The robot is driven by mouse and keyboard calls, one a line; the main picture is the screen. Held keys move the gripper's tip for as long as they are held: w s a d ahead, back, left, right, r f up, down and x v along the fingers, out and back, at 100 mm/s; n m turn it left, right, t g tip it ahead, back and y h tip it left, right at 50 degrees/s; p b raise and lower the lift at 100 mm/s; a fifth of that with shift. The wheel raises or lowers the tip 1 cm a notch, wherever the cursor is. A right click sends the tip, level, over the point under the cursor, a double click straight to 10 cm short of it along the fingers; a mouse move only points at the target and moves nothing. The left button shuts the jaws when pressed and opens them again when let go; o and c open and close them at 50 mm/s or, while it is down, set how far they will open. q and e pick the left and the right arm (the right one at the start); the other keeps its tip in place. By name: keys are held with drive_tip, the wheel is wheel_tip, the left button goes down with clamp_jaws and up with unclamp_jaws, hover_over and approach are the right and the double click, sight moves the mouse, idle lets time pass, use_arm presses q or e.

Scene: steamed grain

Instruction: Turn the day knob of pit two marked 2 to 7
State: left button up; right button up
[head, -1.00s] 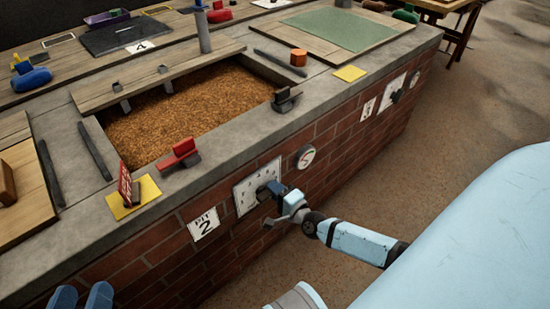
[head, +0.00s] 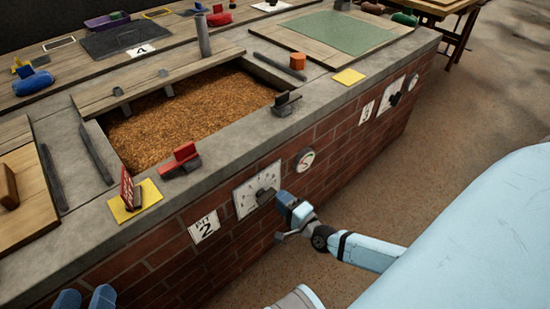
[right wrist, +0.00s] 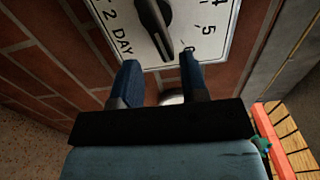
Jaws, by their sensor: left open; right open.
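The pit two day knob (head: 265,198) is dark and sits on a white numbered dial plate (head: 243,203) on the brick wall, right of the "PIT 2" sign (head: 204,226). In the right wrist view the knob (right wrist: 154,22) is a long black bar with a pale line. The dial (right wrist: 222,45) there shows "DAY", 4 and 5; other marks are partly hidden. I cannot tell which number the knob points to. My right gripper (head: 281,197) is open and empty, just off the knob, its fingers (right wrist: 160,76) apart. My left gripper (head: 85,300) is open at the bottom left edge.
A round gauge (head: 304,159) is on the wall right of the dial. Above is the counter with a grain-filled pit (head: 190,115), a red clamp (head: 180,160) and a red sign (head: 129,188) on a yellow card. Another dial (head: 392,96) is farther right. The floor beside the wall is clear.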

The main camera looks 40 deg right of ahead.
use_arm(q)
wheel_tip(320, 180, up, 4)
drive_tip(key=shift+f+n+t+p, duration=0.25)
drive_tip(key=shift+n+t+p, duration=0.15)
drive_tip(key=shift+t+p, duration=0.6)
use_arm(e)
drive_tip(key=s, duration=0.9)
drive_tip(key=shift+s+d, duration=0.3)
drive_tip(key=shift+s, duration=0.1)
